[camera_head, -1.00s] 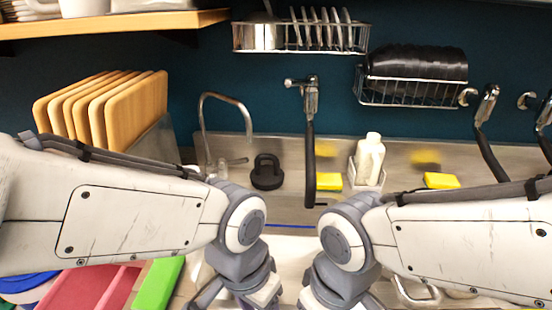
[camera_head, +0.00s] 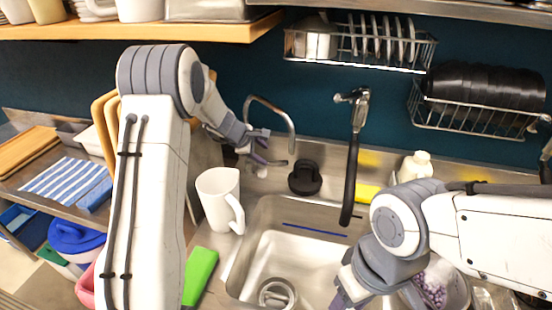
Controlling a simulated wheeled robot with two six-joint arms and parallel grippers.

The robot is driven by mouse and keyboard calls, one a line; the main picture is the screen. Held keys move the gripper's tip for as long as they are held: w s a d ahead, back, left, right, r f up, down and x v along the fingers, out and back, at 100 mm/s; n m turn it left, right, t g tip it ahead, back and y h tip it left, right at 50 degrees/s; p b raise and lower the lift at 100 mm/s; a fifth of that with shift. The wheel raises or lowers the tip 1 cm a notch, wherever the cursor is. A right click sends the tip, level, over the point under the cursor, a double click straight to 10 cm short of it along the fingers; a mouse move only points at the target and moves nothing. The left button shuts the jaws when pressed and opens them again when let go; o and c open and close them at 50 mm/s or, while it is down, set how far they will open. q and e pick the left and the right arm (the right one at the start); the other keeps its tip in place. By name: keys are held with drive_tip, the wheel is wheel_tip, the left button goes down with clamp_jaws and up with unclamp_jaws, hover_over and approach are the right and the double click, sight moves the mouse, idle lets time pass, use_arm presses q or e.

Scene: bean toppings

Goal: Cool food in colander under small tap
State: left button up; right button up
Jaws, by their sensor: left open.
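The small tap (camera_head: 291,128) is a thin curved spout at the back left of the sink. My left gripper (camera_head: 262,148) is open and empty beside its lower part, overlapping it in the view; contact cannot be told. A container with purple-and-white food (camera_head: 436,284) is at the bottom right, partly behind my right arm; whether it is the colander is unclear. My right gripper (camera_head: 344,298) points down over the right part of the sink; its tips are cut off by the bottom edge, so its jaws are unclear.
The steel sink (camera_head: 312,255) has a round metal piece (camera_head: 277,293) inside. A white pitcher (camera_head: 219,198) stands at its left rim. A black object (camera_head: 304,178), a larger hose tap (camera_head: 352,150), a yellow sponge (camera_head: 367,192) and a white bottle (camera_head: 415,166) line the back.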

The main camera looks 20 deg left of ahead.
sight(277, 162)
use_arm(q)
drive_tip(key=x, duration=0.3)
drive_tip(key=p+x, duration=0.1)
drive_tip(key=x, duration=0.5)
drive_tip(key=shift+d+p, duration=0.3)
drive_tip(key=shift+d, duration=0.05)
drive_tip(key=shift+s, duration=0.1)
clamp_jaws()
idle(0.7)
